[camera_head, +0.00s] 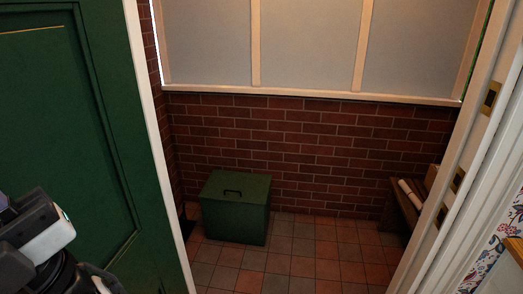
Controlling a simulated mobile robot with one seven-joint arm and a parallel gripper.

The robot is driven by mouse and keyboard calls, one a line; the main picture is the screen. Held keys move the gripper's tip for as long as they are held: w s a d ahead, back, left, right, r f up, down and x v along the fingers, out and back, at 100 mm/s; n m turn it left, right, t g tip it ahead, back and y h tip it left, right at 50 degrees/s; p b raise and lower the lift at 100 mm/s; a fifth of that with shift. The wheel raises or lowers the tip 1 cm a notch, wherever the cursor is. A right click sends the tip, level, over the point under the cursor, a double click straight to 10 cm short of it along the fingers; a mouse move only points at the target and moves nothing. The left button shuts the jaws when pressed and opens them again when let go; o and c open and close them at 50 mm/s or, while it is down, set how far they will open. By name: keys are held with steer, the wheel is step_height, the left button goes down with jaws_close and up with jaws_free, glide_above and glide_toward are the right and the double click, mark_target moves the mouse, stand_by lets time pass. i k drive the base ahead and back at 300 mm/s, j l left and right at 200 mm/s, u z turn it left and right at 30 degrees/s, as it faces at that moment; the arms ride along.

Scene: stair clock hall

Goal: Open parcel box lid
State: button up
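A green parcel box (234,219) stands on the tiled floor against the brick wall, beyond the doorway. Its lid (236,187) is shut and has a small black handle (232,192) on top. Part of my arm shows at the lower left of the head view, in front of a green door. My gripper's fingertips cannot be made out there, and nothing of mine is near the box.
The open green door (60,120) fills the left side, and a white door frame (460,170) stands at the right. A wooden bench (405,212) with rolled paper (411,194) on it is by the right wall. The tiled floor (310,255) between is clear.

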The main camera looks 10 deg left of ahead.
mark_target(247, 188)
steer(key=i+j, duration=0.1)
steer(key=i, duration=2.4)
steer(key=i+j+z, duration=0.1)
steer(key=i, duration=0.25)
steer(key=i+j+z, duration=0.1)
steer(key=i, duration=0.25)
steer(key=j, duration=0.1)
